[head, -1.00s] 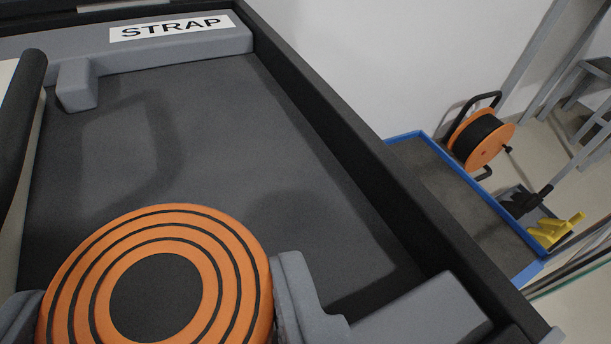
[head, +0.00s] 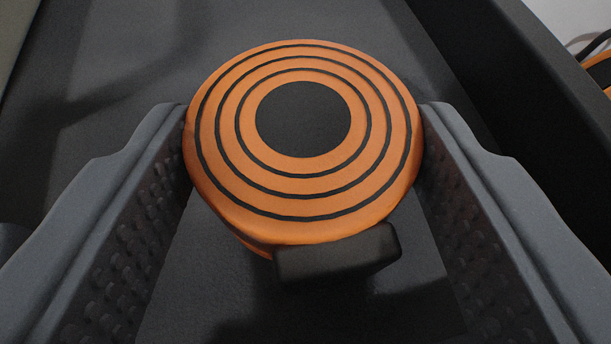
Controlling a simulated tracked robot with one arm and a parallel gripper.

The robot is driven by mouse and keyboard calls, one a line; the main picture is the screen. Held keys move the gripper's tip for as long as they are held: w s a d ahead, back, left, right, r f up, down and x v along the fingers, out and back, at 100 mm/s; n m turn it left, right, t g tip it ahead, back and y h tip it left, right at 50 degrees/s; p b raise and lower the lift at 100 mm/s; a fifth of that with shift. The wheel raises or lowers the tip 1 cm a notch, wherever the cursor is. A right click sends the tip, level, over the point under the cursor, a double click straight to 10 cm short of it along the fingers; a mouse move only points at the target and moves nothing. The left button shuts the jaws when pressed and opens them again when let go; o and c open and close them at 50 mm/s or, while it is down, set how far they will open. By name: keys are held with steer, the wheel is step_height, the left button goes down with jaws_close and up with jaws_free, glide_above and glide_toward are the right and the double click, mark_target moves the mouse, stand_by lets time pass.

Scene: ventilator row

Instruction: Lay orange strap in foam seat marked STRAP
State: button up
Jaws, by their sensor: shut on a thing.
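The orange strap (head: 230,155) is a round coil with dark rings and a black centre. A black block, like a buckle, sticks out at its near edge. My gripper (head: 305,130) has one finger on each side of the coil and is shut on it. Below and around the coil is the dark grey floor of the foam seat (head: 330,315). I cannot tell whether the coil touches the floor. The STRAP label is out of view now.
A tall dark wall (head: 510,110) runs along the right side of the seat. Beyond it, an orange reel (head: 599,70) shows partly at the right edge. The dark floor is bare beyond the coil.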

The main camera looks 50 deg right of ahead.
steer(key=shift+s+f, duration=0.15)
steer(key=shift+f, duration=0.15)
steer(key=shift+s+f, duration=0.15)
steer(key=shift+f, duration=0.25)
steer(key=o, duration=1)
steer(key=shift+s+f, duration=0.1)
steer(key=shift+f, duration=0.05)
steer(key=shift+s+f, duration=0.1)
steer(key=shift+f, duration=0.2)
steer(key=shift+a+r, duration=0.25)
steer(key=shift+r, duration=0.25)
steer(key=p+v, duration=0.1)
steer(key=v, duration=0.3)
steer(key=r+p+v, duration=0.1)
steer(key=v, duration=0.2)
steer(key=p+v, duration=0.1)
steer(key=v, duration=0.3)
steer(key=shift+a+r+p, duration=0.15)
steer(key=shift+r+p, duration=0.15)
